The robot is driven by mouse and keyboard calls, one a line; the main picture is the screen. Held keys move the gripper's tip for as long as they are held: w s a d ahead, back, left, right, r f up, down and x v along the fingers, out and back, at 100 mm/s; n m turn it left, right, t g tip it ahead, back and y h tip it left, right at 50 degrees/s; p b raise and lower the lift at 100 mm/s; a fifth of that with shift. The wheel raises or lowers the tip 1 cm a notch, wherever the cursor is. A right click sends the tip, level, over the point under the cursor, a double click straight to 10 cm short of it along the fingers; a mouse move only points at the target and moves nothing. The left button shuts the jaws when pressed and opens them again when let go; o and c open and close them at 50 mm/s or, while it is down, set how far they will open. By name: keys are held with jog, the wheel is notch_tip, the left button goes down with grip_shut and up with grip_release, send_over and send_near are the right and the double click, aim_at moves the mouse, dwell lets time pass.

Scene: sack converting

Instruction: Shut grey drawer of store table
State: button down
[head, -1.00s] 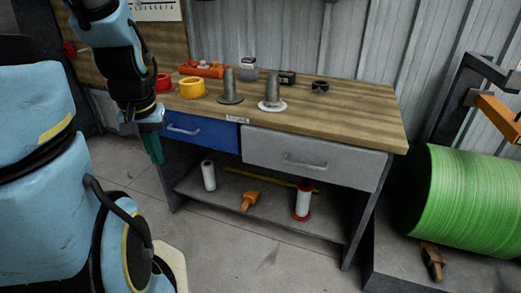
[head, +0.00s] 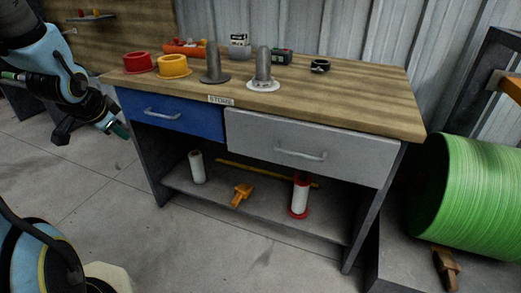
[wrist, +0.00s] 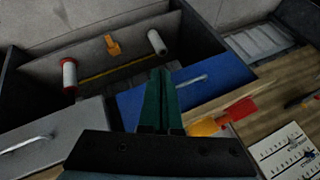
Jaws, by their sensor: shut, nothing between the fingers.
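The store table (head: 370,105) has a wooden top and a STORE label (head: 221,100). Its grey drawer (head: 255,135), with a bar handle (head: 300,154), is at the right under the top. The grey front looks a little forward of the blue drawer front (head: 190,118); how far it is out is hard to tell. In the wrist view the grey drawer (wrist: 60,130) is at lower left and the blue drawer (wrist: 135,100) is behind my fingers. My gripper (head: 120,130), with green fingers (wrist: 160,95), is shut and empty, left of the table and apart from the grey drawer.
Red (head: 138,62) and yellow (head: 173,67) rings, grey spindles (head: 263,70) and small items stand on the top. The lower shelf holds a white roll (head: 197,167), an orange tool (head: 241,194) and a red-ended spool (head: 300,197). A green reel (head: 465,195) stands right. Floor in front is clear.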

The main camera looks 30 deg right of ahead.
jog(key=w+d+f+m+h+b, duration=0.1)
jog(key=d+f+m+h+b, duration=0.15)
jog(key=d+f+m, duration=0.2)
jog(key=m+g+h+b, duration=1)
jog(key=m+h+b, duration=0.25)
jog(key=m, duration=0.75)
send_near(266, 136)
jog(key=s, duration=0.3)
jog(key=shift+n+y, duration=0.3)
jog(key=shift+n, duration=0.05)
jog(key=x, duration=0.4)
jog(key=b+x, duration=0.1)
jog(key=x, duration=0.3)
jog(key=shift+s+d+r, duration=0.15)
jog(key=shift+s+d, duration=0.15)
jog(key=w+d, duration=0.1)
jog(key=w+d+b, duration=0.1)
jog(key=d, duration=0.1)
jog(key=shift+w+d, duration=0.25)
jog(key=shift+w+d+r, duration=0.15)
